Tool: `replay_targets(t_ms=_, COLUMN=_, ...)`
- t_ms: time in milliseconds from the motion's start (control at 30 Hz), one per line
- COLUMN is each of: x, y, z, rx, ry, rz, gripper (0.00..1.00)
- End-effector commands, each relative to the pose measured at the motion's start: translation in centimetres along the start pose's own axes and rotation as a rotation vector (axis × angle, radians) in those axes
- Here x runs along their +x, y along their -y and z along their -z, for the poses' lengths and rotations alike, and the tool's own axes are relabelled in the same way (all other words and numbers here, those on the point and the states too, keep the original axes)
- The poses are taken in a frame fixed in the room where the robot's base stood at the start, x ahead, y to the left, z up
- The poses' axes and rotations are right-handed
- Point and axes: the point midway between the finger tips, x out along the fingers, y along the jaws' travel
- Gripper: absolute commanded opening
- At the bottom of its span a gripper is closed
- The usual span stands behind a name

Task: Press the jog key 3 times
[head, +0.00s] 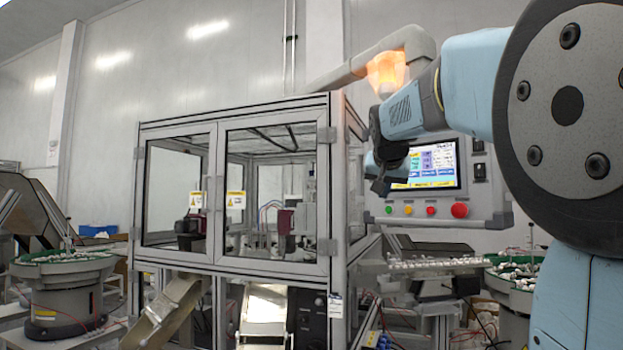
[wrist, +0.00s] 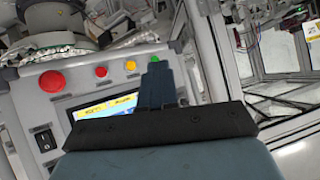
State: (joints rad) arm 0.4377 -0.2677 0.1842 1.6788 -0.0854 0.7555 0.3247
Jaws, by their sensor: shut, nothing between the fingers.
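The control panel (head: 487,215) has a lit touchscreen (head: 436,165) with a row of buttons below it. The buttons are green (head: 389,210), yellow (head: 408,210), small red (head: 430,210) and a large red one (head: 459,210). No label readable here marks which is the jog key. My gripper (head: 380,188) is shut and empty, in front of the screen's left edge, above the green button in the picture. In the wrist view, the panel appears upside down, and my shut fingertips (wrist: 157,66) overlap the view just beside the green button (wrist: 154,59). Contact cannot be told.
A glazed machine enclosure (head: 235,120) stands left of the panel. An orange-lit lamp (head: 387,72) is above the screen. Bowl feeders (head: 62,258) stand at both sides.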

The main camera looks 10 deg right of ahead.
Motion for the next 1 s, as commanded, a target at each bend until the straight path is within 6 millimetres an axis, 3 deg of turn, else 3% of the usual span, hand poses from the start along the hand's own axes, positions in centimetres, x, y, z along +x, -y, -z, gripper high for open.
replay_targets(t_ms=33, x=0.6, y=-0.5, z=2.1, rx=0.023, ry=-0.026, rz=-0.008, gripper=0.0)
replay_targets(t_ms=100, x=0.9, y=-0.9, z=4.3, rx=0.05, ry=-0.056, rz=-0.013, gripper=0.0)
replay_targets(t_ms=300, x=1.3, y=-1.5, z=7.4, rx=0.088, ry=-0.099, rz=-0.017, gripper=0.0)
replay_targets(t_ms=733, x=1.5, y=-1.6, z=7.7, rx=0.09, ry=-0.102, rz=-0.017, gripper=0.0)
replay_targets(t_ms=1000, x=3.0, y=-3.0, z=8.8, rx=0.092, ry=-0.102, rz=-0.018, gripper=0.0)
